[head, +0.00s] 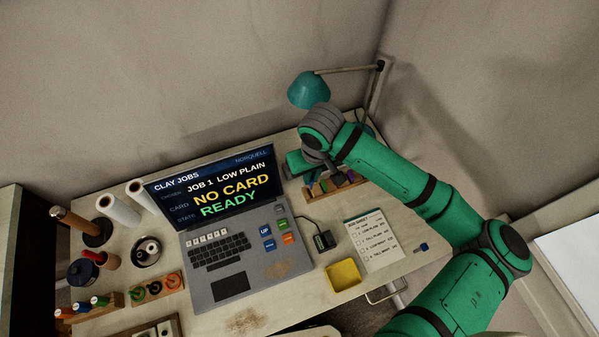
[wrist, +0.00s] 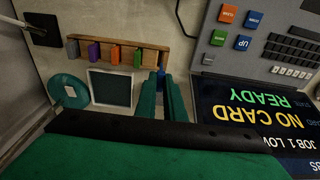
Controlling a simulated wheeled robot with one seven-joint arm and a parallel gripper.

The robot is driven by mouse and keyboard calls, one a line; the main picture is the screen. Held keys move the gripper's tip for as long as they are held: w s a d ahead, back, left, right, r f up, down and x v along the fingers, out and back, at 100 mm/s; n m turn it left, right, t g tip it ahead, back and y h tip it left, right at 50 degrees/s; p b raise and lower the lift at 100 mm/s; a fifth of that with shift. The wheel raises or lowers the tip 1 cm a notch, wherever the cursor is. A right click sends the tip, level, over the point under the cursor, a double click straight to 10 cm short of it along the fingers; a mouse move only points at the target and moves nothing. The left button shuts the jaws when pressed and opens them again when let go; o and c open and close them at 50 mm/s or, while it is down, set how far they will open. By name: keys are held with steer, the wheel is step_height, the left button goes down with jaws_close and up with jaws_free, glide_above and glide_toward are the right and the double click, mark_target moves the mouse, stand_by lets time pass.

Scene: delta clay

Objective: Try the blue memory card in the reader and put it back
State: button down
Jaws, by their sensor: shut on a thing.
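The blue memory card (wrist: 161,71) shows as a small blue piece between the fingertips of my gripper (wrist: 160,80) in the wrist view. My gripper is shut on it at one end of the wooden card rack (wrist: 138,46). I cannot tell whether the card is still seated in its slot. In the head view my gripper (head: 316,170) is over the rack (head: 318,194), and the arm hides much of it. The card reader (head: 325,241), a dark box on a cable, stands right of the laptop (head: 232,257). The laptop screen (head: 215,187) reads NO CARD, READY.
Grey, purple, orange and green cards (wrist: 115,54) stand in the rack beside the gripper. A teal lamp (head: 309,90) stands behind. A yellow tray (head: 343,275), a job sheet (head: 374,240) and a small blue item (head: 421,247) lie at the desk's front right.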

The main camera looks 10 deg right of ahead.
mark_target(311, 187)
steer(key=shift+d+f, duration=0.15)
steer(key=shift+f, duration=2.25)
steer(key=shift+f, duration=0.9)
steer(key=c, duration=1.5)
jaws_free()
steer(key=shift+o, duration=0.2)
steer(key=shift+r, duration=3.55)
